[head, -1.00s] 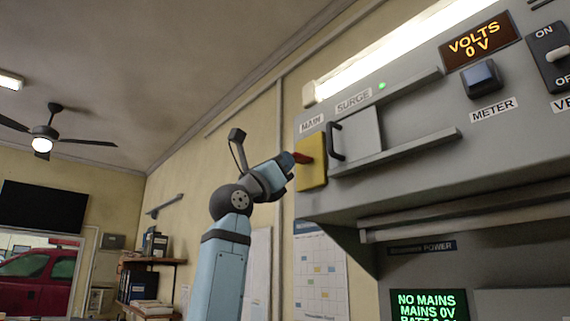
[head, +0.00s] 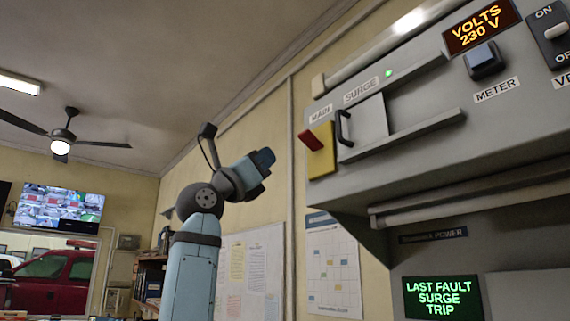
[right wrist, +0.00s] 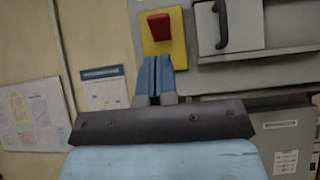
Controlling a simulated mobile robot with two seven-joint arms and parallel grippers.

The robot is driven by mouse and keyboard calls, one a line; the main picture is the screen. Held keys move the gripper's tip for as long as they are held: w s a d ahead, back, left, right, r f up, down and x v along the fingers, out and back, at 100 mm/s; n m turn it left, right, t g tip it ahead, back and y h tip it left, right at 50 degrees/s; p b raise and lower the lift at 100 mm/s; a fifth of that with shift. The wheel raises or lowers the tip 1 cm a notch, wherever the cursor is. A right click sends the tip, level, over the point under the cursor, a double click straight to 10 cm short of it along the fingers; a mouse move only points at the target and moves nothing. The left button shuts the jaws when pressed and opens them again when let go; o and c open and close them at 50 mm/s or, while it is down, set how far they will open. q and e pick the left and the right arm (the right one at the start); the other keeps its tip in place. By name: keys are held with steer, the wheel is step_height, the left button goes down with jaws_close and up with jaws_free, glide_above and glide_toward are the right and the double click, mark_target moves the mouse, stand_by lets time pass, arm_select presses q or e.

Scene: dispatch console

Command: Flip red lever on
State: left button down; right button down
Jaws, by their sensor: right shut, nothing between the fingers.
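The red lever (head: 310,140) sits on the yellow plate (head: 321,164) under the MAIN label, at the left end of the grey console. In the head view it sticks out to the upper left of the plate. It also shows in the right wrist view (right wrist: 159,26), just beyond my fingertips. My right gripper (head: 263,159) is shut and empty, left of the plate and apart from the lever. In the right wrist view its blue fingers (right wrist: 154,75) are together, below the lever. My left gripper is not in view.
Right of the plate is a SURGE cover (head: 363,122) with a black handle (head: 343,128). The VOLTS display (head: 481,28) reads 230 V. The lower screen (head: 442,298) reads LAST FAULT SURGE TRIP. Open air surrounds my right gripper.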

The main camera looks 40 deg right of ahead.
steer(key=shift+w+a+f, duration=0.1)
steer(key=shift+a+f, duration=0.15)
steer(key=shift+a, duration=0.55)
steer(key=shift+w+a+f, duration=0.1)
steer(key=shift+a+f, duration=0.1)
steer(key=shift+a, duration=0.6)
